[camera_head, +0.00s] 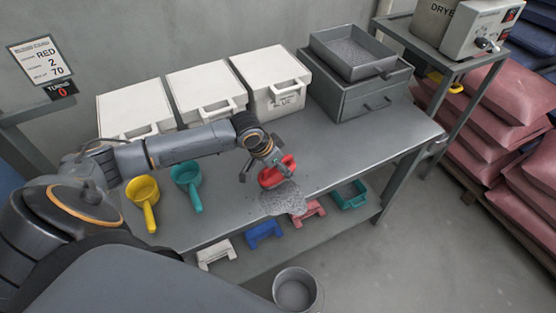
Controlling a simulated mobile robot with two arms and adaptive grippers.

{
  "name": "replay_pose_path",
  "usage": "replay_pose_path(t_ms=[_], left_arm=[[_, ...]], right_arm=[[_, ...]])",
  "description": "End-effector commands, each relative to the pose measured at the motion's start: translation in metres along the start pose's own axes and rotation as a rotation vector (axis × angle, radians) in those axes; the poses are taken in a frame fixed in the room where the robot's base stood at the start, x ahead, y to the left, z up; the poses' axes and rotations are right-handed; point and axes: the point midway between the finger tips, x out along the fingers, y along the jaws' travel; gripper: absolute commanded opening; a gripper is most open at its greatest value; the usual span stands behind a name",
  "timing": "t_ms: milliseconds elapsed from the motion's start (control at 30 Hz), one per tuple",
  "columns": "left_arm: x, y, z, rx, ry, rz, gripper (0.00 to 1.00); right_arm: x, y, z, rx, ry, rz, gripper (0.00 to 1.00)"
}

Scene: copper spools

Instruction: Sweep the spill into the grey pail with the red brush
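The red brush (284,174) is in the middle of the table, near its front edge. My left gripper (268,163) reaches in from the left and is closed around the brush from above, covering part of it. The spill (284,198), a speckled grey patch, lies directly in front of the brush at the table's front edge. The grey pail (313,290) stands low in front of the table, below the spill and slightly right of it; grey material shows inside. My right gripper is not in view.
A yellow scoop (150,219) and a teal scoop (194,200) lie left on the table (350,155). White bins (270,82) and grey stacked trays (358,96) line the back. Coloured holders (264,234) sit below the front edge. The table's right part is clear.

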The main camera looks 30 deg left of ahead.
Motion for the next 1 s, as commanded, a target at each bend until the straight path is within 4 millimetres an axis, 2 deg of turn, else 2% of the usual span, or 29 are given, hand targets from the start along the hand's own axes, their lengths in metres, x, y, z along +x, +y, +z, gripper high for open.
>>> replay_pose_path(t_ms=[1000], left_arm=[[-0.005, 0.081, 0.02, 0.002, 0.002, 0.004, 0.16]], right_arm=[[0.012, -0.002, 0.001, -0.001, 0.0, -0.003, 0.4]])
